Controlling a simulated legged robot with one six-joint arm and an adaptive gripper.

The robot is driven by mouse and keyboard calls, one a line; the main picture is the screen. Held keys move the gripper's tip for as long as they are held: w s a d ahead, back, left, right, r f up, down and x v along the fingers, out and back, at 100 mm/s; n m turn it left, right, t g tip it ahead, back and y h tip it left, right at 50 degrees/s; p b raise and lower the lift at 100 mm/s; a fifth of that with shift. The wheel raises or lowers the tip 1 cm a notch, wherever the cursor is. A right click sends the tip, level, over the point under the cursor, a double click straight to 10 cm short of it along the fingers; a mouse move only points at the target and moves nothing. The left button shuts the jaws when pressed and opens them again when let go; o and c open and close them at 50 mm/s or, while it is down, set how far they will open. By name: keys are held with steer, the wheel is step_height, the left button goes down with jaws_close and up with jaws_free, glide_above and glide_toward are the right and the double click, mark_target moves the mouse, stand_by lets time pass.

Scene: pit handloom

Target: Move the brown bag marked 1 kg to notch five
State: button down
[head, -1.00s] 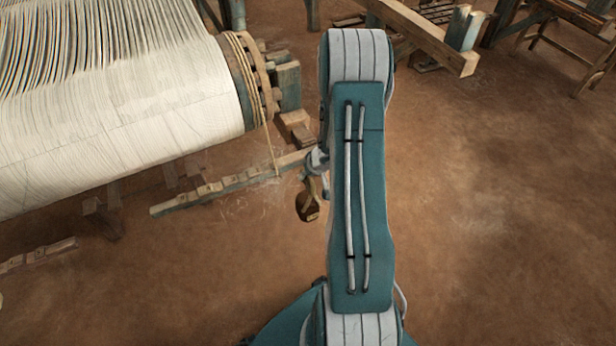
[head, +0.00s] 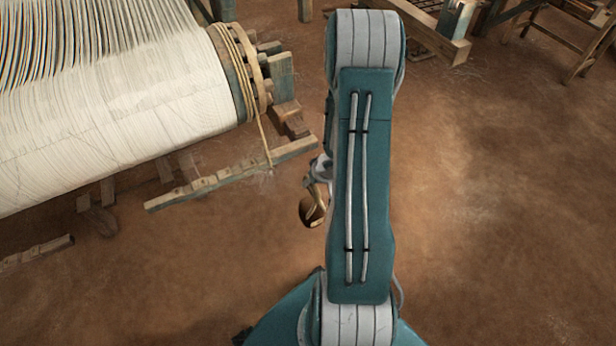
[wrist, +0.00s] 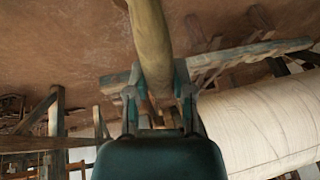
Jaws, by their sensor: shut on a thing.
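The brown bag (head: 310,211) hangs below my gripper (head: 318,178) in the head view, partly hidden behind my arm. Its mark cannot be read. In the wrist view, my gripper (wrist: 158,88) is shut on a tan, rounded part of the bag (wrist: 151,35), which runs up out of the picture. The beam also crosses behind the gripper in the wrist view (wrist: 225,58). I cannot tell which notch is five.
The loom's cloth roll (head: 120,110) fills the upper left, with a rope (head: 262,130) running from its end down to the beam. Another wooden piece (head: 37,252) lies at lower left. Wooden frames (head: 440,40) stand at the back right. The floor (head: 500,220) at right is clear.

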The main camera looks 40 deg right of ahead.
steer(key=s+a, duration=0.1)
steer(key=s, duration=0.6)
steer(key=shift+s+a+r, duration=0.3)
steer(key=shift+a+r, duration=0.1)
steer(key=shift+r, duration=0.05)
stand_by(1.3)
